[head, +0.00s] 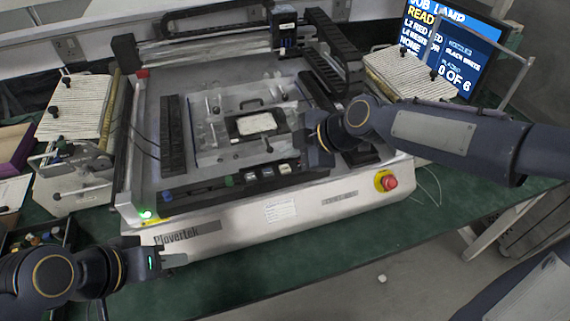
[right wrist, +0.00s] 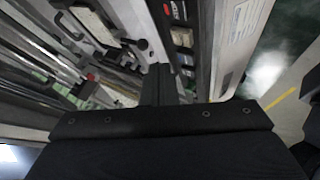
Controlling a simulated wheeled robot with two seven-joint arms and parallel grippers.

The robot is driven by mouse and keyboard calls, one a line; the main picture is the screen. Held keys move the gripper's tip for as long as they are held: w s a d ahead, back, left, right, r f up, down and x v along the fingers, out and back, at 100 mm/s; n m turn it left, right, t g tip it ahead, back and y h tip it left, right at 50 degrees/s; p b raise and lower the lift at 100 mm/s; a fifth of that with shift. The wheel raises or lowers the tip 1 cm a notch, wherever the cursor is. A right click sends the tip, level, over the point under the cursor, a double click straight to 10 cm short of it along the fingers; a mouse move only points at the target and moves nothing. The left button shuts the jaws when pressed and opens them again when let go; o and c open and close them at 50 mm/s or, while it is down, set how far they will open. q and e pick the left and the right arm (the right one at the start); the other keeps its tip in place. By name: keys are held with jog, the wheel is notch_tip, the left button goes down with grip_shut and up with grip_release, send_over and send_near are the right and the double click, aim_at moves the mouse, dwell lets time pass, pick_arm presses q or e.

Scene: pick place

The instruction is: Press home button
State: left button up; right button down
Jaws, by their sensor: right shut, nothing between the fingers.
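The machine (head: 225,225) stands on the green table with a dark control strip (head: 215,188) along its front. The strip carries several buttons, including a pale row (head: 267,173) near its right end; their labels are too small to read, so I cannot tell which is home. My right gripper (head: 312,158) is shut and empty, just right of this row. In the right wrist view its fingers (right wrist: 159,84) point toward the strip, near a pale button (right wrist: 181,38); contact cannot be told. My left gripper (head: 180,259) is at the machine's front left corner, away from the buttons; its jaw opening is unclear.
A red emergency stop (head: 388,182) sits on the machine's front right. A clear fixture plate (head: 205,132) with a framed part (head: 256,124) lies on the bed. A gantry (head: 215,45) spans the back. A monitor (head: 455,45) stands back right. Fixtures (head: 75,105) crowd the left.

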aim_at(292, 173)
jog(key=shift+r+p, duration=0.7)
jog(key=shift+r, duration=0.9)
jog(key=s+d+m+t+h, duration=0.1)
jog(key=s+d+m+h, duration=0.2)
jog(key=s+d+m, duration=0.95)
jog(key=s+d+f+m, duration=0.2)
jog(key=s+d+m, duration=0.1)
jog(key=s+m, duration=0.2)
jog(key=s+d+f+m+h, duration=0.1)
jog(key=s+d+f+m, duration=0.2)
jog(key=s+d+m, duration=0.1)
jog(key=shift+s+m, duration=0.65)
jog(key=shift+s, duration=0.3)
